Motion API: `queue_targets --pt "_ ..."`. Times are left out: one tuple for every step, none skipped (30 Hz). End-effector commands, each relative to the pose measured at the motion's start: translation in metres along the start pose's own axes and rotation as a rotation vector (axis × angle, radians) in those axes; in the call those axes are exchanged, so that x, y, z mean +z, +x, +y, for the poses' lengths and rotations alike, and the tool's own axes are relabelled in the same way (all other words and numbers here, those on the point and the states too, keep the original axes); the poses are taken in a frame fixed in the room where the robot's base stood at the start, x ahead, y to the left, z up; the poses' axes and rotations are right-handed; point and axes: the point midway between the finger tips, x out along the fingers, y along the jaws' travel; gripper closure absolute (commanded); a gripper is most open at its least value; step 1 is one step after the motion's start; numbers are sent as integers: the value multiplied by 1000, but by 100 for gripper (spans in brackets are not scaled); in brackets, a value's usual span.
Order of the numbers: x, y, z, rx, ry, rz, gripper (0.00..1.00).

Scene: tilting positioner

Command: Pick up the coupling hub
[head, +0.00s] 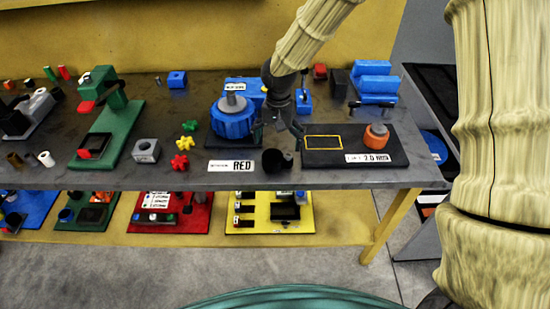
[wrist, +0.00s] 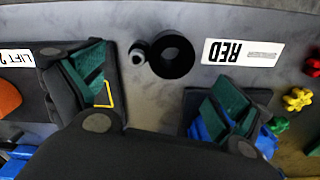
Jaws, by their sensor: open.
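A black ring-shaped part with a round hole, which looks like the coupling hub, stands near the table's front edge in the head view (head: 272,161). In the wrist view (wrist: 171,56) it lies at the top middle, with a small dark cylinder (wrist: 138,53) close at its left. My gripper (head: 279,131) is open and empty above the table, behind the black part. In the wrist view (wrist: 158,92) its green-padded fingers are spread wide, and the part lies beyond the gap between them. The blue round positioner (head: 232,122) with a grey top stands left of my gripper.
A RED label (head: 232,166) lies left of the black part. A black plate (head: 352,157) with a yellow outline and an orange cylinder (head: 377,136) lies right. Yellow (head: 188,126) and red (head: 180,162) star-shaped pieces and a grey block (head: 146,150) stand left.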

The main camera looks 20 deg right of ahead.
Motion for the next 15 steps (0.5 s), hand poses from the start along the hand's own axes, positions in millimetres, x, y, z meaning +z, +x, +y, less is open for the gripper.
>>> queue_targets --pt "0 6 1 3 -1 -2 0" --pt "0 9 1 2 -1 -2 0" --pt "0 13 0 2 0 -2 0" --pt "0 16 0 1 0 -1 0" --pt "0 19 0 1 0 -1 0" --pt "0 22 0 1 -1 0 0" --pt "0 24 0 1 -1 0 0" --pt "0 25 0 1 -1 -1 0" --pt "0 27 0 1 -1 -1 0" --pt "0 28 0 0 -1 -1 0" --pt "0 29 0 0 -1 -1 0" --pt "0 29 0 0 -1 0 0" --pt "0 30 0 0 -1 0 0" --pt "1 31 0 0 -1 0 0" --pt "1 33 0 0 -1 0 0"
